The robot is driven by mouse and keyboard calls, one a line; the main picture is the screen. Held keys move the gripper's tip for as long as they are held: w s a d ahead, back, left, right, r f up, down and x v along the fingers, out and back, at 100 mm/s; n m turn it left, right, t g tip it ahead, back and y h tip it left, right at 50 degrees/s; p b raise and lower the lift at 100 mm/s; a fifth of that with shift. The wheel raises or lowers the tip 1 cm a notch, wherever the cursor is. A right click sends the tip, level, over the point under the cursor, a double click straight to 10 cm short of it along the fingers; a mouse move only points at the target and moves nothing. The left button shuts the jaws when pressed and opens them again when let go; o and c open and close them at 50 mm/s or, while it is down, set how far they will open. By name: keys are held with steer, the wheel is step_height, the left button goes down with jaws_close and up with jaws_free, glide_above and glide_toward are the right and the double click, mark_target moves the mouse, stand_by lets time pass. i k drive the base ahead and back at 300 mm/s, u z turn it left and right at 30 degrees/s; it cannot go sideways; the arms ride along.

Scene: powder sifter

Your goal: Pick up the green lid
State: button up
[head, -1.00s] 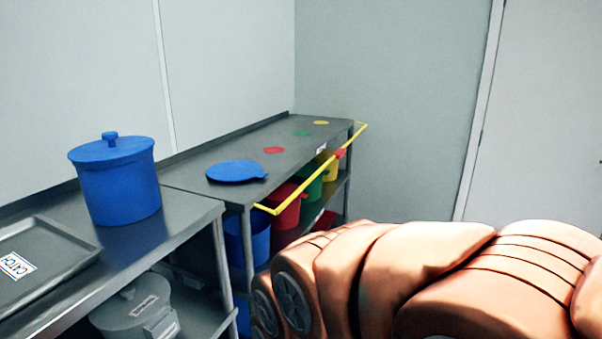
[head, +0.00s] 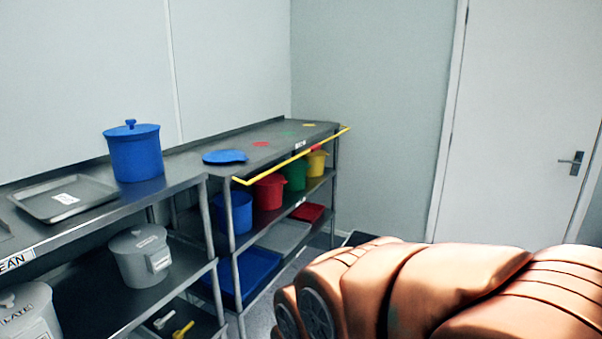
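In the head view, a small flat green disc (head: 288,134) lies on the top of the far metal shelf unit, between a red disc (head: 261,144) and a yellow disc (head: 309,125). I cannot tell whether it is a lid or a marking. A green bucket (head: 294,175) stands on the shelf below, between a red bucket (head: 270,192) and a yellow bucket (head: 317,164). Its top is partly hidden under the shelf edge. My orange arm fills the lower right. My gripper is not in view.
A yellow rail (head: 290,160) runs along the front of the far unit. A blue lid (head: 225,157) lies on that unit's near end. A lidded blue bucket (head: 135,155) and a metal tray (head: 40,191) stand on the nearer table. A door (head: 515,120) is at the right.

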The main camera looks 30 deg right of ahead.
mark_target(297, 164)
steer(key=z, duration=0.7)
steer(key=i, duration=0.3)
steer(key=z, duration=0.8)
steer(key=i, duration=2.05)
steer(key=u, duration=1)
steer(key=i, duration=0.35)
steer(key=u, duration=0.5)
